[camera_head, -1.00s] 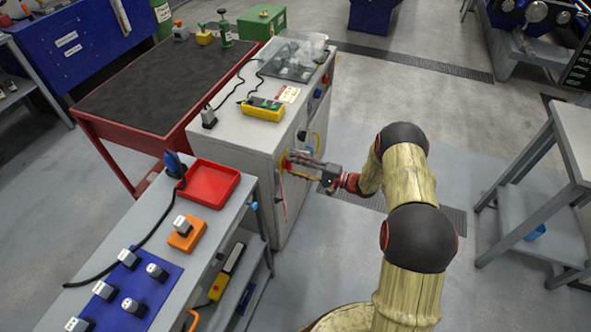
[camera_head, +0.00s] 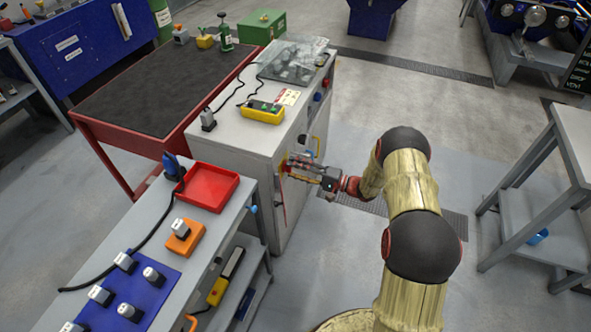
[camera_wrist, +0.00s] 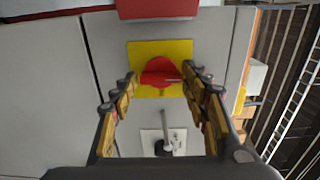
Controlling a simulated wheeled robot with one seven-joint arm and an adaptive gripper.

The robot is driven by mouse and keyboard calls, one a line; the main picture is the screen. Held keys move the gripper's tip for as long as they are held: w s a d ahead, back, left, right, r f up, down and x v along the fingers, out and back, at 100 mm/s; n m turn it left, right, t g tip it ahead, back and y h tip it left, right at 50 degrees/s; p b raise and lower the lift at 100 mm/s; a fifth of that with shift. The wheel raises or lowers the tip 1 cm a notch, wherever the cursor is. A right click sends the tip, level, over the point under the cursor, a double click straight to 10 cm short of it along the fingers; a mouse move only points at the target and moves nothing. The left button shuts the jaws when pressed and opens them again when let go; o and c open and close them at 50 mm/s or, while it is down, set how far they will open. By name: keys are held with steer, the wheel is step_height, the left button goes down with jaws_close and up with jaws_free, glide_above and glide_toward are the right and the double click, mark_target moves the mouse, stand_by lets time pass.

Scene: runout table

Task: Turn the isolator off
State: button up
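The isolator is a red rotary knob (camera_wrist: 160,71) on a yellow square plate (camera_wrist: 182,50), mounted on the grey cabinet's side face. In the wrist view the knob lies between my gripper's two fingertips (camera_wrist: 162,84), which are spread apart on either side of it. A gap shows on the left; the right fingertip is close to the knob, and contact cannot be told. In the head view my gripper (camera_head: 300,170) reaches the cabinet (camera_head: 240,143) from the right and hides most of the isolator.
A small white plate with a grey lever (camera_wrist: 166,135) is below the isolator in the wrist view. A yellow meter (camera_head: 263,112) and a clear-covered box (camera_head: 296,62) sit on the cabinet.

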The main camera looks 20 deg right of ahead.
steer(key=shift+o, duration=1.4)
steer(key=v, duration=1.2)
